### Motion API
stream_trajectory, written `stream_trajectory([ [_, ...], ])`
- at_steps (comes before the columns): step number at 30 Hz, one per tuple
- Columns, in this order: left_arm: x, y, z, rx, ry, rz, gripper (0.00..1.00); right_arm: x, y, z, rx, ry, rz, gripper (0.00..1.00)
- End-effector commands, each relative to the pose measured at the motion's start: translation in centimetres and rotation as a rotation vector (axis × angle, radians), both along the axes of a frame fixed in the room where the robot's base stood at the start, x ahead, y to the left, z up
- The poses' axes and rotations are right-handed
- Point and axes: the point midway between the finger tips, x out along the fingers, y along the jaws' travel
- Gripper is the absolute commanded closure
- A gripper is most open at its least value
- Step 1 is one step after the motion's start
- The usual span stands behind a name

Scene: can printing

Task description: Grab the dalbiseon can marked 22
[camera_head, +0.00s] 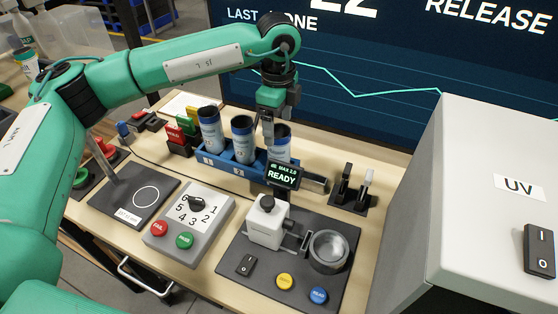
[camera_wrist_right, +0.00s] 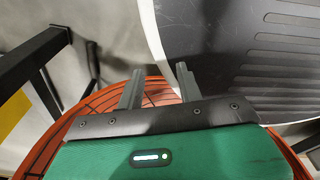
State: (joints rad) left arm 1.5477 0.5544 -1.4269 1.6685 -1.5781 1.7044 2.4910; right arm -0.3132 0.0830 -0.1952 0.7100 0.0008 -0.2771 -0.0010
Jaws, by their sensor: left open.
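Three white-and-blue cans with dark tops stand in a blue rack (camera_head: 228,173) on the table: a left can (camera_head: 210,132), a middle can (camera_head: 242,143) and a right can (camera_head: 280,148). I cannot read any number on them, so I cannot tell which is 22. My left gripper (camera_head: 266,133) points down at the rack, open, beside the right can and partly in front of it; I cannot tell whether it touches. My right gripper (camera_wrist_right: 160,85) shows only in the right wrist view, its fingers apart with nothing between them.
A small READY display (camera_head: 283,175) stands just in front of the right can. A printing station (camera_head: 290,240), a dial box (camera_head: 190,222) and a dark pad (camera_head: 125,195) lie nearer. The grey UV box (camera_head: 480,200) fills the right side. Red, green and yellow cards (camera_head: 180,135) stand left of the rack.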

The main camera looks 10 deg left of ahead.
Motion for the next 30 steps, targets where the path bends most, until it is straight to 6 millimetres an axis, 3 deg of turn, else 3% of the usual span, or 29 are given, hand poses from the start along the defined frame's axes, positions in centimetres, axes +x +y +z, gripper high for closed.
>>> stream_trajectory([
  [10,0.6,0.0,-4.6,0.000,0.002,-0.001,0.22,1.0,0.2,-0.8,0.000,-0.004,-0.002,0.64],
  [18,0.6,-0.1,-5.0,-0.002,0.000,-0.002,0.22,1.9,0.4,-0.3,0.002,-0.014,-0.003,0.64],
  [27,0.6,-0.1,-5.0,-0.002,0.000,-0.001,0.79,1.2,0.0,-0.5,-0.002,-0.005,-0.002,0.64],
  [30,0.6,-0.1,-5.0,-0.001,0.000,-0.001,0.79,1.2,-0.1,-0.5,-0.003,-0.005,-0.001,0.64],
])
